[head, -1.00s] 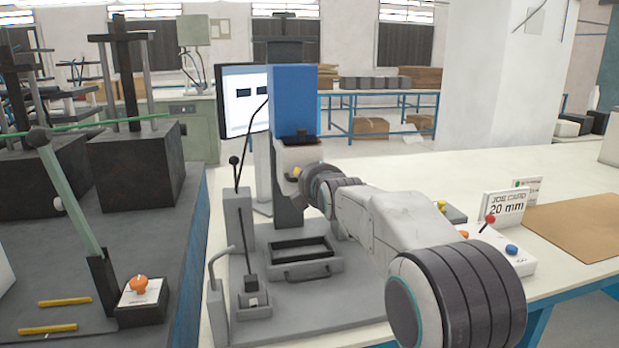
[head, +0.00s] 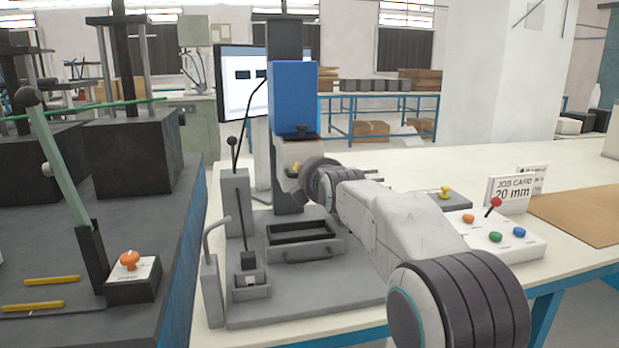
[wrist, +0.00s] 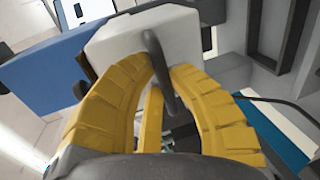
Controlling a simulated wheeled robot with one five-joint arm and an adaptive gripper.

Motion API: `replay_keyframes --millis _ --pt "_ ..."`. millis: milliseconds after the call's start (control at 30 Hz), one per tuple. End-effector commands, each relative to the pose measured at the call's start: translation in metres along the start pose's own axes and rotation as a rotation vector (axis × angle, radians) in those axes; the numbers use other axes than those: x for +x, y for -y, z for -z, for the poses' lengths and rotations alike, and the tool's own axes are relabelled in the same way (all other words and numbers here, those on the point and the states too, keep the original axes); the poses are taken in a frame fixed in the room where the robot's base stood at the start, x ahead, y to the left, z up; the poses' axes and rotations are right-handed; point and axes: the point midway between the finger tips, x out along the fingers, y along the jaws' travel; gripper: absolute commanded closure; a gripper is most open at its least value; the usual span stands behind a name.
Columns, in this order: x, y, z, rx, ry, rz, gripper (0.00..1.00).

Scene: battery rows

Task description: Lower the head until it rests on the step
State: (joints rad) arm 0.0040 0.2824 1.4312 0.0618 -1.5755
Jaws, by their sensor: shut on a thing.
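The blue head (head: 295,93) sits on a dark upright column (head: 286,38) in the middle of the head view. A pale grey block (head: 300,152) is under its front; the same white block (wrist: 125,42) shows in the wrist view beside the blue part (wrist: 45,70). My gripper (head: 296,168) is at the pale block's lower front. In the wrist view its yellow fingers (wrist: 172,92) close around a dark grey handle (wrist: 157,60) in front of the block. I cannot pick out the step with certainty. Open space shows between the head and the base (head: 300,290).
A grey drawer-like tray (head: 302,245) stands on the base below. A thin lever (head: 234,155) rises to its left. A control box (head: 495,238) with coloured buttons and a job card (head: 512,188) stand right. A monitor (head: 240,85) is behind.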

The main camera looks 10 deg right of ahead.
Motion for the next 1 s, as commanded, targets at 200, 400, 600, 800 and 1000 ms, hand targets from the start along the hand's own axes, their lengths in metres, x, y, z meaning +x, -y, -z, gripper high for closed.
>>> replay_keyframes --millis 200,400,600,800,1000 --pt "0.002 0.008 0.000 0.000 -0.001 0.023 1.00" --pt "0.002 0.009 0.000 0.001 0.000 0.024 0.68" --pt "0.002 0.007 -0.001 0.001 0.001 0.019 0.55" --pt "0.000 0.005 0.000 0.001 0.001 0.015 0.55" --pt "-0.013 0.003 0.000 0.000 0.000 0.011 0.55"
